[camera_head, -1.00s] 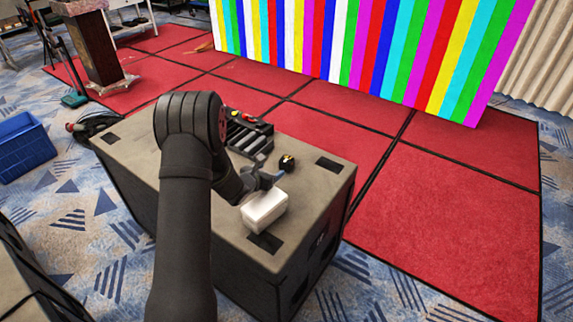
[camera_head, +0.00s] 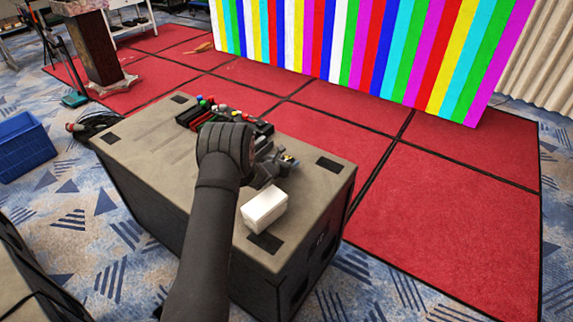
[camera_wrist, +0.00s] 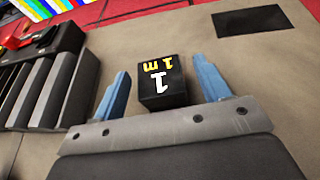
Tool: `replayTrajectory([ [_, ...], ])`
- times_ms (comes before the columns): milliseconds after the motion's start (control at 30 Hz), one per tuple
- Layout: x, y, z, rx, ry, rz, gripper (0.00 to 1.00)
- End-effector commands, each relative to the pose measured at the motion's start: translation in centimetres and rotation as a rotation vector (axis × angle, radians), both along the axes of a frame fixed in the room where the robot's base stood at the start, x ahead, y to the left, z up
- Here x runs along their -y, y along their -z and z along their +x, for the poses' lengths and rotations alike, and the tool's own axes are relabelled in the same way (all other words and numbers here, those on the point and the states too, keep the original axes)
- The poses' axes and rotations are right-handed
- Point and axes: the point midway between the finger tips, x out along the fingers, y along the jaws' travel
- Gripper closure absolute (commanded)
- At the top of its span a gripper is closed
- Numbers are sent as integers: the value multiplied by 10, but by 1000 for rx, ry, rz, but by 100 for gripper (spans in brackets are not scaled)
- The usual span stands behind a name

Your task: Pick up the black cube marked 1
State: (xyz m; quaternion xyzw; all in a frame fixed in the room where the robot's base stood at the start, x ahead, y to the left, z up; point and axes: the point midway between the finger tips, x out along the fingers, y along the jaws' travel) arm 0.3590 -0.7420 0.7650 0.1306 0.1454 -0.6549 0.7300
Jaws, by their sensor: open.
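The black cube marked 1 (camera_wrist: 163,82) sits on the top of the large case. Its top shows a white 1 and a yellow "1 m". My gripper (camera_wrist: 161,68) is open, with one blue finger on each side of the cube in the wrist view. Gaps show between the cube and both fingers, and nothing is held. In the head view my gripper (camera_head: 283,169) is low over the case top at the cube, which it mostly hides.
The case (camera_head: 160,150) has free surface at its left. A white box (camera_head: 264,208) stands just in front of my gripper. A black device with coloured knobs (camera_head: 208,112) lies behind and left of it; it shows at left in the wrist view (camera_wrist: 50,70).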

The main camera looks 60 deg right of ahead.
Motion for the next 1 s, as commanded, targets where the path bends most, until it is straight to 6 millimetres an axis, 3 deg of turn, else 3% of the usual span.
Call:
replayTrajectory([
  [367,8,3,1,-1,0,-1,33],
  [600,7,3,1,-1,0,-1,80],
  [1000,8,-4,1,0,0,-3,80],
])
